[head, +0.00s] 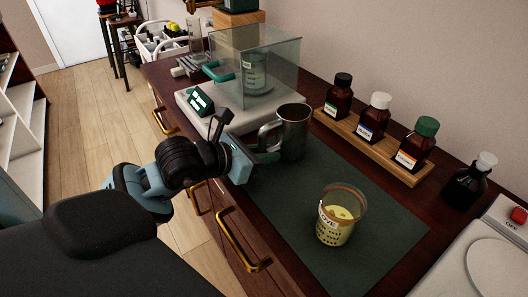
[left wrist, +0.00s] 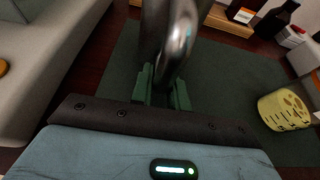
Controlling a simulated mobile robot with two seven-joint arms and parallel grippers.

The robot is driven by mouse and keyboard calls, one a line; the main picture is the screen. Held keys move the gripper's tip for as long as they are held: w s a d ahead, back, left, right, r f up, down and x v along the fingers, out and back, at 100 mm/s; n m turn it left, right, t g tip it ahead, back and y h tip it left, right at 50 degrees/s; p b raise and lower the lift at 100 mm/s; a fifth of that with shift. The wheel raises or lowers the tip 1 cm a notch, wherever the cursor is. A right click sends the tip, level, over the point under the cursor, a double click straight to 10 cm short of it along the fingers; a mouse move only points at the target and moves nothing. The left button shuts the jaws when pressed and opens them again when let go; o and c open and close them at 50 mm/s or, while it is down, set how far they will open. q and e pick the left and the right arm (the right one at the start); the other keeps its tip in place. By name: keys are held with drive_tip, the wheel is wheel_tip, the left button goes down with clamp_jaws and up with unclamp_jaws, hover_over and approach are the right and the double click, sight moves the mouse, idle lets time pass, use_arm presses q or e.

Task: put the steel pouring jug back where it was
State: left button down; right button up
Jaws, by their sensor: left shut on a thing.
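The steel pouring jug (head: 293,131) is upright at the far left end of the dark green mat (head: 373,207), close to the balance. I cannot tell whether its base rests on the mat. My left gripper (head: 262,150) comes in from the left and is shut on the jug's handle. In the left wrist view the jug (left wrist: 183,28) rises from between the green fingers (left wrist: 162,92), its upper part cut off by the picture's edge. My right gripper is not in view.
A beaker of yellow liquid (head: 336,228) stands on the mat, nearer than the jug. A balance with a glass case (head: 283,67) stands behind the jug. A wooden rack (head: 365,143) with brown bottles is along the wall. A hotplate (head: 497,265) is at the right.

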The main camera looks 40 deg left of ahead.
use_arm(q)
drive_tip(key=shift+f, duration=0.25)
drive_tip(key=shift+d, duration=0.1)
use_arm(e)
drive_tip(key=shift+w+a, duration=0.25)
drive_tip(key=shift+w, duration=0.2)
use_arm(q)
drive_tip(key=shift+f, duration=0.1)
drive_tip(key=c, duration=1.3)
unclamp_jaws()
drive_tip(key=shift+c, duration=0.2)
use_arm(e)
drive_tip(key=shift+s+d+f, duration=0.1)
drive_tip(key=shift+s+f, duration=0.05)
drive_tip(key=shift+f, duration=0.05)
